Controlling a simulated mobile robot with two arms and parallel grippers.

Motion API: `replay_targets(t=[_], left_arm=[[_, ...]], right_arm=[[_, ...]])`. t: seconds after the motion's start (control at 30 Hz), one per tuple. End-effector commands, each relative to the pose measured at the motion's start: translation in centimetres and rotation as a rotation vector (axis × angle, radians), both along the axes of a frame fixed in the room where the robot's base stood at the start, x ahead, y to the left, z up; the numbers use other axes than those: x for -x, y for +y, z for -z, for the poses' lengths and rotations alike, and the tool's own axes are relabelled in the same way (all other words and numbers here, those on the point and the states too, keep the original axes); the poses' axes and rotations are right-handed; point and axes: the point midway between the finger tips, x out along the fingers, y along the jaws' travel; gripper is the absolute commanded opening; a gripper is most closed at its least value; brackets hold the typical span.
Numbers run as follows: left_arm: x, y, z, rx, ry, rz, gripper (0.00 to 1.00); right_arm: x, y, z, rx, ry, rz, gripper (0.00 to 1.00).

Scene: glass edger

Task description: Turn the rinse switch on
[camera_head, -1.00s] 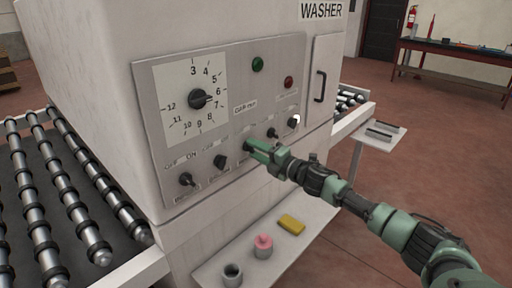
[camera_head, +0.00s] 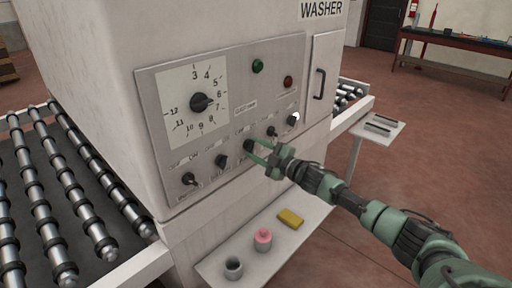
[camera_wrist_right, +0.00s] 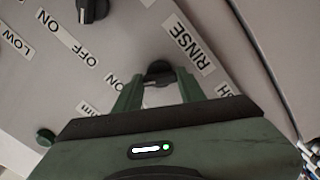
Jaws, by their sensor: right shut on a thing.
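The rinse switch is a black knob (camera_head: 248,146) in the lower row of the washer's control panel (camera_head: 262,110). My right gripper (camera_head: 254,153) reaches it from the right, with its green fingers at the knob. In the right wrist view the knob (camera_wrist_right: 160,73) sits between the two fingertips (camera_wrist_right: 158,82), and the gripper is shut on it. The RINSE label (camera_wrist_right: 188,45) is beside the knob, and an ON label (camera_wrist_right: 112,82) is on its other side. The fingers and gripper body hide part of the knob and its surroundings. My left gripper is not in view.
Neighbouring black knobs (camera_head: 221,161) and (camera_head: 271,132) flank the switch closely. A large dial (camera_head: 201,102), a green button (camera_head: 257,66) and a red button (camera_head: 288,81) are above. A shelf below holds a yellow sponge (camera_head: 290,219), a pink item (camera_head: 263,238) and a grey cup (camera_head: 233,267).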

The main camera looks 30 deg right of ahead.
Motion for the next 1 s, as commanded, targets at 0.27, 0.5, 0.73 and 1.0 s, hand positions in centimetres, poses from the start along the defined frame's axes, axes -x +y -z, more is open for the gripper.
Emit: replay_targets(t=[0.27,0.5,0.73,1.0], left_arm=[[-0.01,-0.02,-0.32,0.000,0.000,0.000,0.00],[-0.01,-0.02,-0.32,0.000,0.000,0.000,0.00],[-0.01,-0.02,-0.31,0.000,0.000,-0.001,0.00],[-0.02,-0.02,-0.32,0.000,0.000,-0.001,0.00]], right_arm=[[0.03,0.05,0.12,-0.056,0.021,-0.001,0.00],[0.03,0.06,0.16,-0.065,0.024,-0.001,0.00],[0.03,0.06,0.16,-0.064,0.025,0.000,0.51],[0.01,0.03,0.07,-0.063,0.023,-0.001,0.61]])
